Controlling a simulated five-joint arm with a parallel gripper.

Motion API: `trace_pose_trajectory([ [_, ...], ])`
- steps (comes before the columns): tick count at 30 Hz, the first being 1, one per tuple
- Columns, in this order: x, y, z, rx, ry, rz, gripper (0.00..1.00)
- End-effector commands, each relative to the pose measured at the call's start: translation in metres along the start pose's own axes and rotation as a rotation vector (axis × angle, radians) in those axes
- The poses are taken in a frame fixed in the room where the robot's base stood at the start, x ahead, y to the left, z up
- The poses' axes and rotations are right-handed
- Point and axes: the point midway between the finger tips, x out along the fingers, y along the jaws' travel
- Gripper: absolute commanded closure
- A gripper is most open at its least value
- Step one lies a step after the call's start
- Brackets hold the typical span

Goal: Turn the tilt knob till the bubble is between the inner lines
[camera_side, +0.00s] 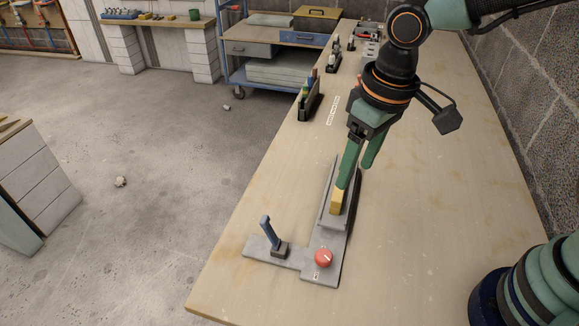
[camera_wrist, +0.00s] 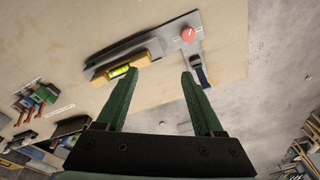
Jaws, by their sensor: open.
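The red tilt knob (camera_side: 323,257) sits on the front end of a grey metal fixture (camera_side: 322,274); it also shows in the wrist view (camera_wrist: 188,34). A yellow level block (camera_side: 336,202) lies along the fixture's raised rail. Its yellow-green vial shows in the wrist view (camera_wrist: 122,72), but the bubble and lines are too small to read. A blue-handled lever (camera_side: 268,232) stands on the fixture's left arm. My gripper (camera_side: 352,178) points down near the level block, behind the knob. In the wrist view its green fingers (camera_wrist: 160,74) are apart with nothing between them.
The wooden bench (camera_side: 420,240) is clear to the right of the fixture. A dark rack with bottles (camera_side: 310,98) and other small items stand farther back. A blue cart (camera_side: 272,55) is beyond the bench's left edge.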

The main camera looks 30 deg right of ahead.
Motion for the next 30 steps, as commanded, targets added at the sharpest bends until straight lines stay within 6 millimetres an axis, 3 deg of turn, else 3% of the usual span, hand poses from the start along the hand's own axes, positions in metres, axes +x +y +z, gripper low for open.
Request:
trace_pose_trajectory([
  [3, 0.023, -0.035, 0.005, -0.059, -0.073, 0.009, 0.31],
  [9, 0.042, -0.063, 0.012, -0.098, -0.126, 0.023, 0.31],
  [17, 0.064, -0.065, 0.017, -0.101, -0.135, 0.027, 0.31],
  [30, 0.141, -0.061, 0.027, -0.101, -0.135, 0.027, 0.31],
])
